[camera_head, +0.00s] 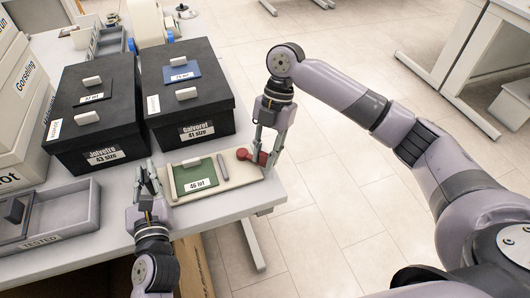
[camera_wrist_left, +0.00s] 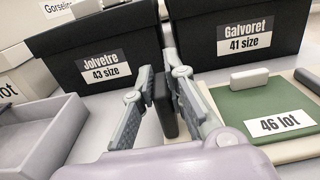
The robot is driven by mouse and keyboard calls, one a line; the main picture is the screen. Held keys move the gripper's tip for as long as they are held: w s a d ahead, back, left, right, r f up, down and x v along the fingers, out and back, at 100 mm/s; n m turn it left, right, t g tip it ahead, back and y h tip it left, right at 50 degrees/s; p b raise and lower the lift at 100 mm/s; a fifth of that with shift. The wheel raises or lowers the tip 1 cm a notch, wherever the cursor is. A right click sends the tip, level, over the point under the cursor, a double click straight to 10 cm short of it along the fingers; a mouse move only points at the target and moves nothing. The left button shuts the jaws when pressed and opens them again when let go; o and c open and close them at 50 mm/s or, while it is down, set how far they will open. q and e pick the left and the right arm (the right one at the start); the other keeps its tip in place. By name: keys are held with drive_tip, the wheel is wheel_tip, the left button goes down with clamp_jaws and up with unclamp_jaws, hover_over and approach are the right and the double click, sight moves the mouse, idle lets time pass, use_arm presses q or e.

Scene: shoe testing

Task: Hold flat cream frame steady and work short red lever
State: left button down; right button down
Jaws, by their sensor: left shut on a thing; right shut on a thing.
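The flat cream frame (camera_head: 228,182) lies near the table's right end and holds a green plate (camera_head: 194,176) marked "46 lot". The short red lever (camera_head: 243,154) is at its right end. My right gripper (camera_head: 262,157) comes down from above and is shut on the red lever. My left gripper (camera_head: 149,177) is at the frame's left end. In the left wrist view its fingers (camera_wrist_left: 163,105) are shut on a dark upright block (camera_wrist_left: 164,102). Whether that block is joined to the frame is hidden.
Two black boxes, "Jolvetre 43 size" (camera_head: 97,125) and "Galvoret 41 size" (camera_head: 188,100), stand just behind. A grey tray (camera_head: 75,208) marked "TESTED" lies left. Cream boxes (camera_head: 22,130) stand far left. The table's right edge is close to the frame, with open floor beyond.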

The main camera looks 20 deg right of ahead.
use_arm(q)
drive_tip(key=shift+a, duration=0.1)
use_arm(e)
drive_tip(key=c, duration=1.3)
unclamp_jaws()
drive_tip(key=v, duration=1.2)
use_arm(q)
drive_tip(key=c, duration=1.5)
unclamp_jaws()
drive_tip(key=shift+c, duration=0.2)
